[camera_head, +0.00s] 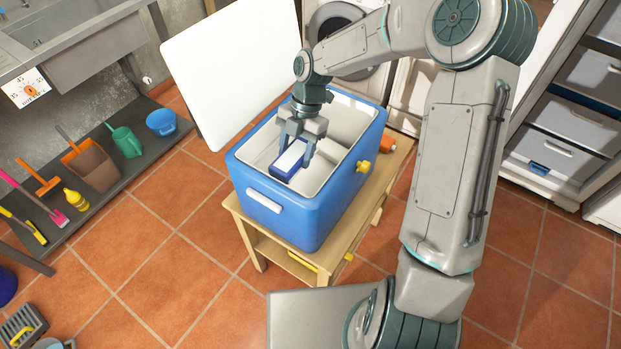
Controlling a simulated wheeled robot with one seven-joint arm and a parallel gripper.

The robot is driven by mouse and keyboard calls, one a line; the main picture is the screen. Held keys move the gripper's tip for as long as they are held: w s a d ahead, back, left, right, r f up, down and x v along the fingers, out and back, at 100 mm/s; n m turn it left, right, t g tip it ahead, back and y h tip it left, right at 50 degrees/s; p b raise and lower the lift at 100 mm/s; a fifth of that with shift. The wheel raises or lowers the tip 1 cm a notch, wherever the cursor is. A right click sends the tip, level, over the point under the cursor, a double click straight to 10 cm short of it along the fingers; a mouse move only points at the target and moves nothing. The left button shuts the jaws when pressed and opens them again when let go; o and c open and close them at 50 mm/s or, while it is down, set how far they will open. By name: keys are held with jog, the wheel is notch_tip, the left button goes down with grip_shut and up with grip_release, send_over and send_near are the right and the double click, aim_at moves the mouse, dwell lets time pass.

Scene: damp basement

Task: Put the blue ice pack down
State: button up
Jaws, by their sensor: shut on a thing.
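My gripper (296,148) reaches down into the cooler from above and is shut on the ice pack, with a finger on either side. I cannot tell whether the pack's underside touches the cooler floor. The cooler's white lid (231,72) stands open at the back left.
The cooler stands on a small wooden table (369,211). A yellow tap (362,167) sticks out of its right side, and an orange object (386,141) lies beside it. Tiled floor between is clear.

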jog(key=f+b, duration=0.1)
jog(key=f, duration=0.4)
jog(key=f+b, duration=0.1)
jog(key=f, duration=0.5)
jog(key=f+b, duration=0.1)
jog(key=f, duration=0.4)
jog(key=shift+w+f, duration=0.25)
jog(key=shift+f+b, duration=0.15)
jog(key=shift+b, duration=0.15)
jog(key=o, duration=1.1)
jog(key=v, duration=1.2)
